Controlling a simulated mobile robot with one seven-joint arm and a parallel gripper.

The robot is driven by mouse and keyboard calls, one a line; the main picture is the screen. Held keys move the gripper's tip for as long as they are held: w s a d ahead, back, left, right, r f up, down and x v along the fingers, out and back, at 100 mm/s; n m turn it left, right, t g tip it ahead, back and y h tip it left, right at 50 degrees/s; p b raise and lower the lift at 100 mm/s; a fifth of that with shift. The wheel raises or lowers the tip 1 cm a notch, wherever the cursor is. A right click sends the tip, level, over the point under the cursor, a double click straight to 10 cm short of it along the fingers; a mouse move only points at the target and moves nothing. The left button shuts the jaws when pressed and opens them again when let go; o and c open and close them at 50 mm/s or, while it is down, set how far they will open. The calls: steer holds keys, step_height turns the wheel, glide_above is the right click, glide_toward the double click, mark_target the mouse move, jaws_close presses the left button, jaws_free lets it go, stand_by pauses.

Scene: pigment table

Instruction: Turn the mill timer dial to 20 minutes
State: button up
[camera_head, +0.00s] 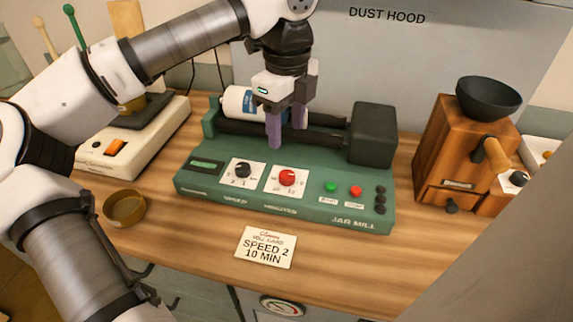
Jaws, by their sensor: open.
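The green jar mill (380,222) stands on the wooden counter, its sloped panel facing me. The red dial (287,177) sits on a white plate above a label that seems to read MINUTES. Its pointer and scale are too small to read. A black dial (243,170) marked SPEED sits to its left. My gripper (287,138) hangs above and behind the red dial, its purple fingers pointing down, open and apart from the dial. It hides part of the rollers and the white jar (238,102).
A card (265,247) reading SPEED 2, 10 MIN lies in front of the mill. Green (331,187) and red (355,190) buttons sit right of the dial. A brass-coloured dish (124,207) stands at left, a wooden grinder (452,150) at right. The dust hood (450,50) is behind.

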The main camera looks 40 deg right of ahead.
mark_target(287, 174)
step_height(287, 174, down, 11)
steer(key=shift+r+p, duration=0.1)
steer(key=shift+p, duration=0.75)
steer(key=c, duration=1)
steer(key=shift+o, duration=0.2)
